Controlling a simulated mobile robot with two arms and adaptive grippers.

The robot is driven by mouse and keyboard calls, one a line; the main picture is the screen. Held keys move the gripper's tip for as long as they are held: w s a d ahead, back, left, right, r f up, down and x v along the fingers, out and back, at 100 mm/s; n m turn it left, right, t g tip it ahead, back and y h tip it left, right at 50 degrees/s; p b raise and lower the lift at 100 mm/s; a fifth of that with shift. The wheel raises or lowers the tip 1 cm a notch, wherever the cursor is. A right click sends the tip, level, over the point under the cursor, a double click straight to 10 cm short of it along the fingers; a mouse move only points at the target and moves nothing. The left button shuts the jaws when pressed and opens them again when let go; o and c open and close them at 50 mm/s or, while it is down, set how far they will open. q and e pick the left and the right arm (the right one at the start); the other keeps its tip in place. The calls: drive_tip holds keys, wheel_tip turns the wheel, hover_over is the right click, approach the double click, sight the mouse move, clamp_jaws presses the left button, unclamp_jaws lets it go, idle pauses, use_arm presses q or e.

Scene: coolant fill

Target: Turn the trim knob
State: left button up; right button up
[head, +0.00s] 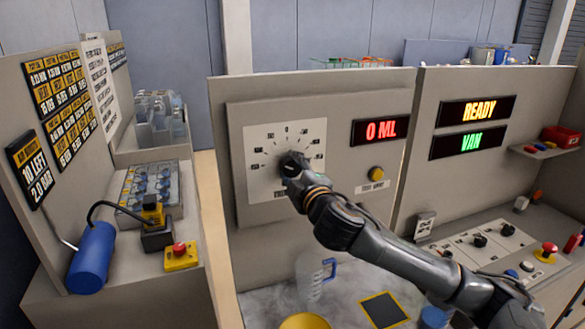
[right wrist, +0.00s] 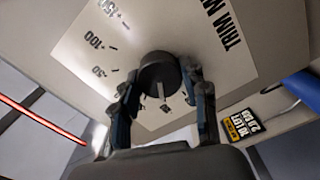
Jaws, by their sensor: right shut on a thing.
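The trim knob (right wrist: 158,72) is a round black knob on a white dial plate (head: 262,150) with printed marks, set in a grey upright panel. The wrist view shows the plate's numbers and part of the word TRIM. My right gripper (head: 290,168) reaches the knob from the lower right in the head view and hides most of it. In the right wrist view its two fingers (right wrist: 164,90) stand on either side of the knob, shut on it. My left gripper is not in view.
A red display (head: 380,130) reads 0 ML, above a yellow button (head: 376,173). Signs on the right read READY (head: 478,110) and VAN (head: 470,142). A clear jug (head: 314,277) and a yellow bowl (head: 305,321) stand below my arm. A blue cylinder (head: 92,258) is at left.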

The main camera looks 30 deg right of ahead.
idle(0.3)
drive_tip(key=o, duration=1.1)
drive_tip(key=shift+o, duration=0.2)
drive_tip(key=shift+s+a, duration=0.1)
drive_tip(key=shift+s, duration=0.1)
drive_tip(key=v, duration=0.7)
drive_tip(key=shift+s, duration=0.1)
